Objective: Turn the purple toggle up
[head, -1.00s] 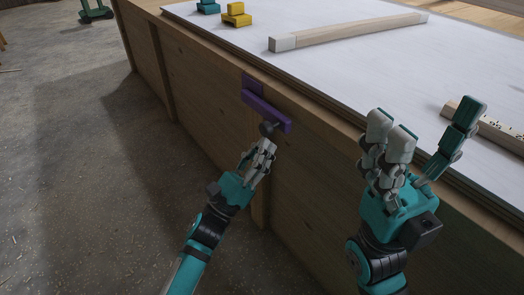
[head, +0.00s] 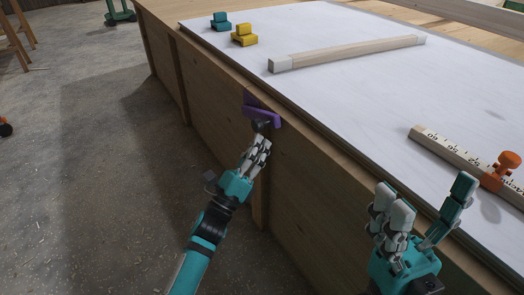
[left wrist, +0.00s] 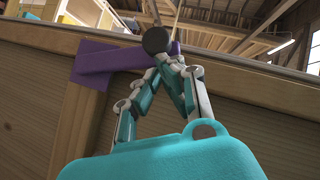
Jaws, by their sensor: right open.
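The purple toggle (head: 270,118) is on the wooden side panel, just under the table's top edge. It also shows in the left wrist view (left wrist: 104,64), with a dark round knob (left wrist: 155,40) at its near side. My left gripper (head: 264,140) is just below the knob, which shows in the head view too (head: 262,125). In the left wrist view its fingers (left wrist: 168,62) converge to closed tips right under the knob, seeming to touch it. I cannot tell whether they grip it. My right gripper (head: 428,203) is open and empty near the table's edge.
The white tabletop (head: 340,110) bears a long wooden bar (head: 345,53), a yellow block (head: 244,36), a teal block (head: 221,22) and a numbered rule (head: 445,150) with an orange clamp (head: 500,170). Open floor (head: 110,190) lies left of the panel.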

